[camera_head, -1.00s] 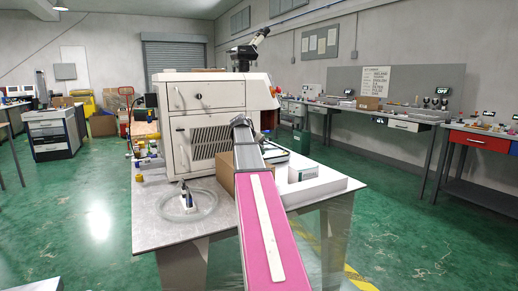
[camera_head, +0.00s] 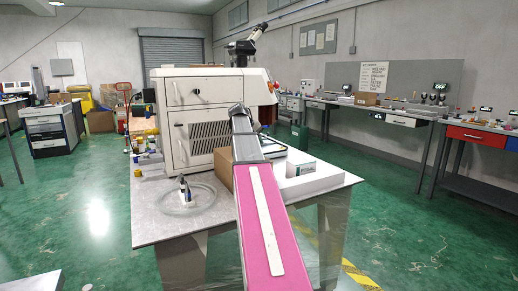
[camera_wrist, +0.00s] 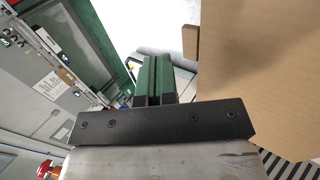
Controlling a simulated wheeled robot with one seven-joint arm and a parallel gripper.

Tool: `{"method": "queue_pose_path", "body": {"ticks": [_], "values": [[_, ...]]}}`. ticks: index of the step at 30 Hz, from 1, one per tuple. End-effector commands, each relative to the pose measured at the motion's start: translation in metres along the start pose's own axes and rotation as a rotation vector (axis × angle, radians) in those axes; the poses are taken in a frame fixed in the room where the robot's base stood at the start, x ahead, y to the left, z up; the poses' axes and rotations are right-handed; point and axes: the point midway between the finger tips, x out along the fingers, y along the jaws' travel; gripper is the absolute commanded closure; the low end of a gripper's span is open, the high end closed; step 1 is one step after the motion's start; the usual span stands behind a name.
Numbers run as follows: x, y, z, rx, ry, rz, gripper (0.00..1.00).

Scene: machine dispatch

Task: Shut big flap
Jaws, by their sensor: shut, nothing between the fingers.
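The white machine (camera_head: 205,76) stands on the table and has an upper panel with a knob (camera_head: 195,91). Below it is a larger front flap (camera_head: 203,140) with a handle and dark vent slots. It looks flush or nearly so; I cannot tell whether it is fully closed. My arm reaches over the table, and its end overlaps the machine's right side in the head view. My gripper's fingers (camera_wrist: 154,82) are together and empty in the wrist view. The fingertips are hidden in the head view.
A cardboard box (camera_head: 222,163) stands by the machine, right of the flap; cardboard (camera_wrist: 265,65) fills the wrist view's right side. A round clear dish (camera_head: 185,198) with small items lies in front. A white tray (camera_head: 318,185) is right. A microscope (camera_head: 243,47) stands on top.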

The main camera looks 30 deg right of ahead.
Motion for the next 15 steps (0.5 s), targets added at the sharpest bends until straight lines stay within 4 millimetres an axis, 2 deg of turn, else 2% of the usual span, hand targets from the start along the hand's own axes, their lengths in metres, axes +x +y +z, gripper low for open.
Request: {"method": "queue_pose_path", "body": {"ticks": [1,6,15], "values": [[-0.009,0.009,-0.006,0.001,0.003,0.002,1.0],[-0.037,0.029,-0.004,0.001,0.003,0.003,1.0],[-0.075,0.058,-0.003,0.0,0.001,0.002,1.0]]}}
